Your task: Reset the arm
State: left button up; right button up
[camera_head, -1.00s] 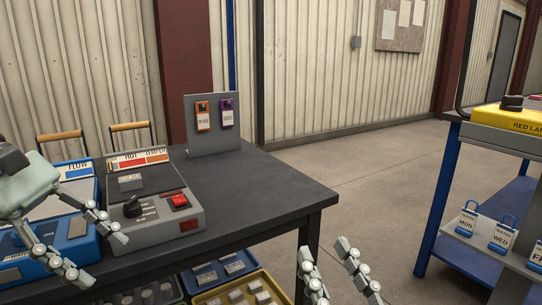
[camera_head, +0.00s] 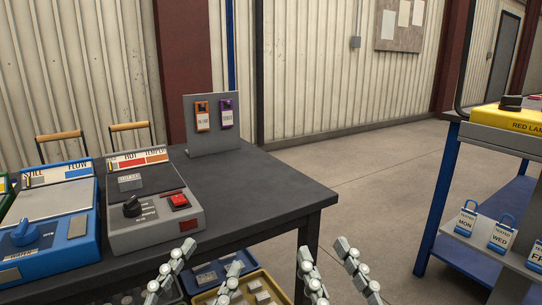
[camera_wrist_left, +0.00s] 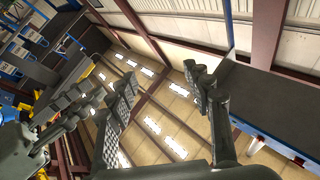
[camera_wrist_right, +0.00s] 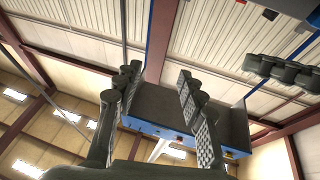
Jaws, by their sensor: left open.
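My left gripper (camera_head: 203,270) is low in the middle of the head view, in front of the table edge. Its two fingers stand apart with nothing between them; they also show apart in the left wrist view (camera_wrist_left: 163,85). My right gripper (camera_head: 326,262) is just to its right at the bottom edge. Its fingers are also apart and empty, as in the right wrist view (camera_wrist_right: 158,88). Both grippers point upward and touch nothing that I can see.
A dark table (camera_head: 272,186) holds a grey control box (camera_head: 157,235) with a red switch, a blue box (camera_head: 50,228) and a stand with two tags (camera_head: 213,140). Bins (camera_head: 268,285) sit below. A blue shelf (camera_head: 455,215) with padlocks is at right. Floor between is clear.

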pick_arm(q)
jog(key=w+a+f+n+g+y+p, duration=0.1)
jog(key=a+f+n+g+y+p, duration=0.3)
jog(key=f, duration=0.7)
jog(key=w+a+f+n+g+y+p, duration=0.1)
jog(key=a+f+n+g+y+p, duration=0.25)
jog(key=f, duration=0.65)
pick_arm(e)
jog(key=w+d+f+g+h, duration=0.1)
jog(key=d+f+g+h, duration=0.3)
jog(key=f, duration=0.7)
jog(key=w+d+f+g+h, duration=0.15)
jog(key=d+f+g, duration=0.3)
jog(key=f, duration=0.75)
pick_arm(q)
jog(key=s+a+f+g+y+p, duration=0.3)
jog(key=s+a+f+g+p, duration=0.1)
jog(key=s+a+f+g, duration=0.6)
notch_tip(320, 180, down, 3)
jog(key=shift+s+a+r, duration=0.1)
jog(key=shift+s+a, duration=0.2)
jog(key=shift+s, duration=0.8)
pick_arm(e)
jog(key=s+d+f+m+g+h, duration=0.1)
jog(key=s+d+f+g+h, duration=0.2)
jog(key=s+d+f+g, duration=0.6)
jog(key=s+d+f, duration=0.1)
jog(key=s+f, duration=0.2)
jog(key=shift+s+d+m, duration=0.35)
jog(key=shift+d+m, duration=0.05)
